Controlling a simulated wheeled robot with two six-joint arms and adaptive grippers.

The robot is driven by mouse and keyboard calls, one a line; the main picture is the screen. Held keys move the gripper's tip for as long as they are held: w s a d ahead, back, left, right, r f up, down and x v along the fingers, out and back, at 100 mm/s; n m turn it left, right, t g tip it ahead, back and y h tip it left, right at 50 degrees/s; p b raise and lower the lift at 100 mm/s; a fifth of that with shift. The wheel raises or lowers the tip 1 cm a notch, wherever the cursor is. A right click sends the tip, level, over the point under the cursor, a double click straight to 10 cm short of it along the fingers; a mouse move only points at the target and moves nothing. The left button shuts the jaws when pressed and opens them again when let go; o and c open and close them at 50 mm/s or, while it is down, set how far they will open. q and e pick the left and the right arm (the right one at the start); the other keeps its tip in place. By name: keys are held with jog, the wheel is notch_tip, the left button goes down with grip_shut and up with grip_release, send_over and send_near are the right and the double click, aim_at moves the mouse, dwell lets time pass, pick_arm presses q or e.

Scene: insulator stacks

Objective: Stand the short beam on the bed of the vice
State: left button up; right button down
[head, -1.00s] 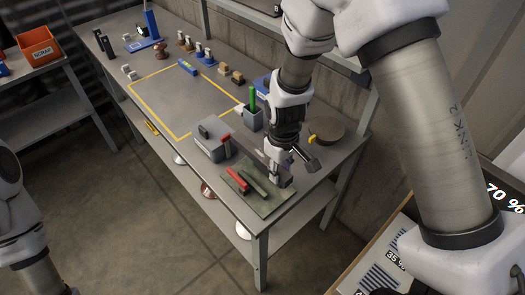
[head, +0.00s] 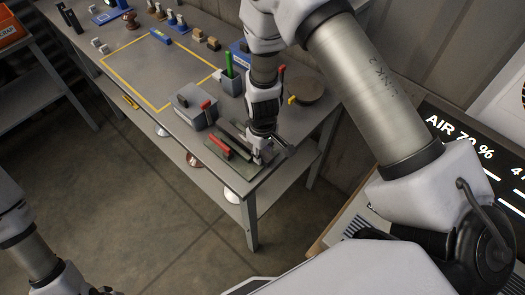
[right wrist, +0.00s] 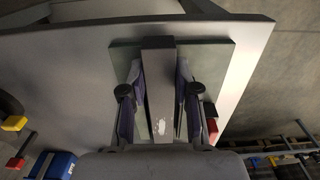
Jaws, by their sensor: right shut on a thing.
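A grey block with a dark top piece and a red-tipped handle, which looks like the vice (head: 190,113), stands on the bench in the head view. My right gripper (head: 262,156) points down over the right part of a grey-green mat (head: 226,165). In the right wrist view it is shut on a plain grey bar, apparently the short beam (right wrist: 158,75), with a finger on each side. The mat lies below it; whether the beam touches the mat I cannot tell. In the head view the gripper mostly hides the beam. My left gripper is out of the picture.
A red bar (head: 219,146) and a dark bar (head: 233,137) lie on the mat left of my gripper. A cup with a green item (head: 230,78) and a round brown disc (head: 300,91) stand behind. The yellow-outlined area (head: 150,70) is mostly free.

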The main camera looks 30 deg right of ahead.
jog(key=c, duration=0.9)
grip_release()
jog(key=shift+w+f, duration=0.1)
jog(key=shift+o, duration=0.3)
jog(key=shift+w, duration=0.1)
jog(key=shift+r+p, duration=0.3)
jog(key=shift+r, duration=0.15)
notch_tip(320, 180, up, 12)
jog(key=b, duration=0.2)
jog(key=shift+f, duration=0.2)
